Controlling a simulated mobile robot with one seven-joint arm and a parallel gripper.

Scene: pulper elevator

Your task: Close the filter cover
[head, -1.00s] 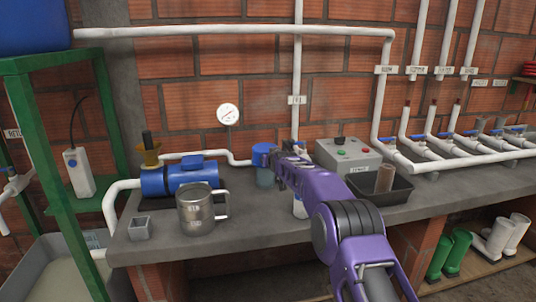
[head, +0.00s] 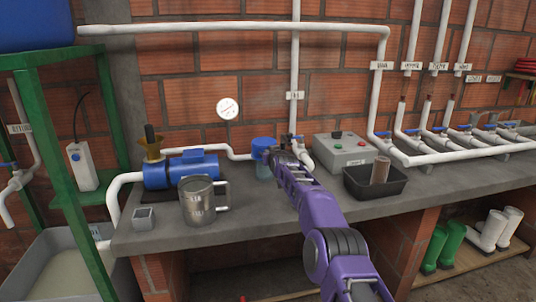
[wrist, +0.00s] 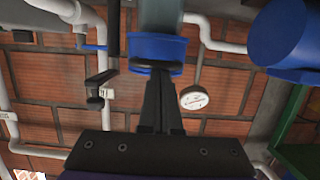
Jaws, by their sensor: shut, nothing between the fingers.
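The filter (head: 264,171) stands on the bench against the wall, a clear body under a blue cover (head: 263,144). In the wrist view, which is upside down, the blue cover (wrist: 157,48) shows close up with the clear body (wrist: 160,14) beyond it. The cover sits on the body; I cannot tell whether it is tight. My gripper (head: 281,151) is just right of the cover in the head view. In the wrist view my gripper (wrist: 158,82) has its fingers together and empty, pointing at the cover's dark top; I cannot tell whether they touch it.
Left of the filter stand a blue pump (head: 182,170), a steel mug (head: 196,208) and a small grey cup (head: 143,218). Right are a grey control box (head: 342,149) and a black tray (head: 372,187). White pipes (head: 294,60) run along the wall behind.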

